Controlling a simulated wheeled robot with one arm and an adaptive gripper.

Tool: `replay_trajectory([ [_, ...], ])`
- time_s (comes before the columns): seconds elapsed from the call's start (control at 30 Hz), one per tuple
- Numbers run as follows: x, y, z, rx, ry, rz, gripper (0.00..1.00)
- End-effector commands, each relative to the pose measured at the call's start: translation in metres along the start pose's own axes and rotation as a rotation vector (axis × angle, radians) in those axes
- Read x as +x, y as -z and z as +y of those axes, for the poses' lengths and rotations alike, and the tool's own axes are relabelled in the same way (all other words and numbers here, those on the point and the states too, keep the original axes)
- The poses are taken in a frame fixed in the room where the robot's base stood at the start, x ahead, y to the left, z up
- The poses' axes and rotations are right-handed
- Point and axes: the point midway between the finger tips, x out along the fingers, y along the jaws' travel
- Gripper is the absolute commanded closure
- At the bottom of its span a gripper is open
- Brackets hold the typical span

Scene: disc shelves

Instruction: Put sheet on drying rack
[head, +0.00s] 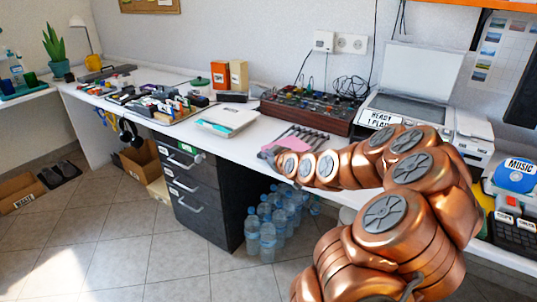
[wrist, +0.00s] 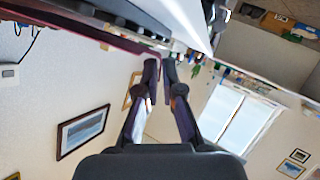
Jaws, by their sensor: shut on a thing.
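A pink sheet (head: 284,145) shows in the head view near the front edge of the white desk. It is beside and partly over a grey rack with thin bars (head: 307,132), which I take to be the drying rack. My gripper (head: 265,154) is at the sheet's near-left side, shut on it. In the wrist view my gripper (wrist: 161,72) has its two fingertips close together, and the sheet is hard to make out between them. My arm hides part of the desk around the rack. I cannot tell whether the sheet touches the bars.
A mixer with knobs (head: 312,110) stands behind the rack, and a printer (head: 425,115) stands to the right. A white flat device (head: 227,118) lies to the left. Below are dark drawers (head: 200,190) and several water bottles (head: 268,230). Open floor lies at left.

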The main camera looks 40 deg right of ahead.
Motion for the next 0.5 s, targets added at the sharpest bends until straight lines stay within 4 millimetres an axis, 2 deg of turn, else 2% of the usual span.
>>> replay_trajectory([
  [0.5,0.0022,-0.0054,-0.0026,0.000,0.001,-0.001,1.00],
])
